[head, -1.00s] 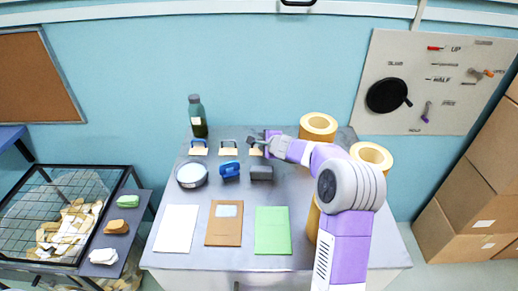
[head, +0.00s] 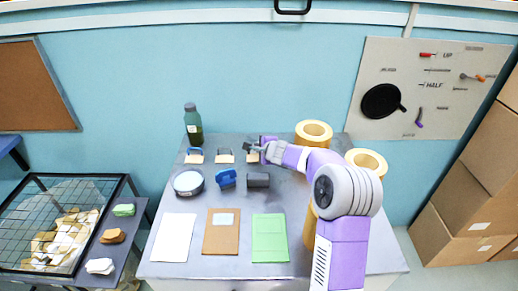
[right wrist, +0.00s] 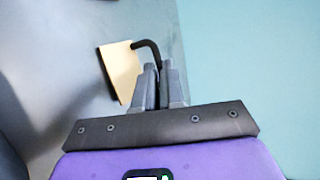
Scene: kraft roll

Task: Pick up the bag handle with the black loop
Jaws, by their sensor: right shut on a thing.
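The bag handle with the black loop is a tan piece (right wrist: 121,72) with a black bent loop (right wrist: 149,46) in the right wrist view. In the head view its tan piece (head: 253,158) is at the back of the table, right of two similar handles. My right gripper (head: 250,147) is over it, and its arm hides part of that area. In the right wrist view the gripper's fingers (right wrist: 157,72) are close together on the end of the loop. The tan piece is left of the fingers. My left gripper is not in view.
Handles with a blue loop (head: 194,157) and a darker loop (head: 224,157) stand to the left. A green bottle (head: 193,127), round tin (head: 188,182), blue object (head: 227,178) and grey block (head: 257,181) are near. Tan rolls (head: 314,132) stand right.

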